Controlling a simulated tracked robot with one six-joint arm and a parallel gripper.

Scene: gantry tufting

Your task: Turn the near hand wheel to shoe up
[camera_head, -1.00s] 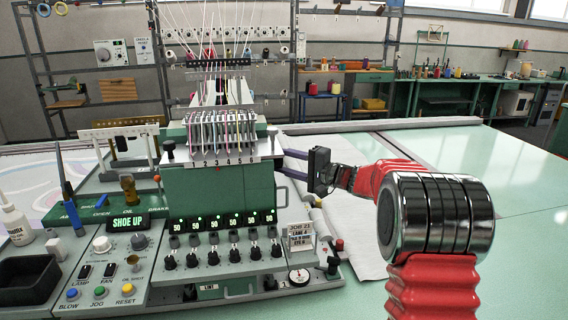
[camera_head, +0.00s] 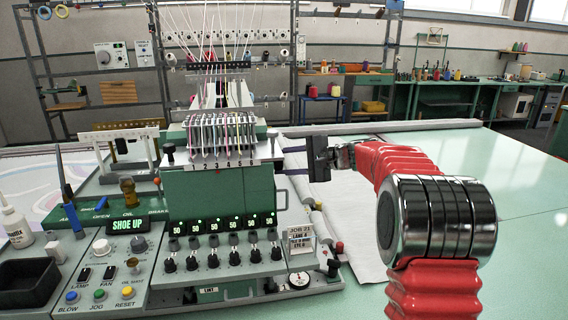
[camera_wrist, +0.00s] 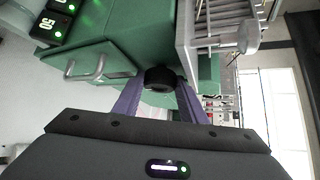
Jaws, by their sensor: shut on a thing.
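The near hand wheel is a dark round knob (camera_wrist: 160,77) on the right side of the green machine head (camera_head: 218,192). In the wrist view it sits between the two purple fingers of my gripper (camera_wrist: 160,84), which is shut on it. In the head view my gripper (camera_head: 283,161) reaches in from the right at the side of the head, and the grip itself is hard to make out. A lit sign on the console reads "SHOE UP" (camera_head: 125,226).
A metal handle (camera_wrist: 87,68) stands out from the green housing close to the fingers. Several needle bars (camera_head: 222,140) and black knobs line the front of the head. A job card (camera_head: 300,238) stands below my gripper. The pale green table (camera_head: 520,190) to the right is largely clear.

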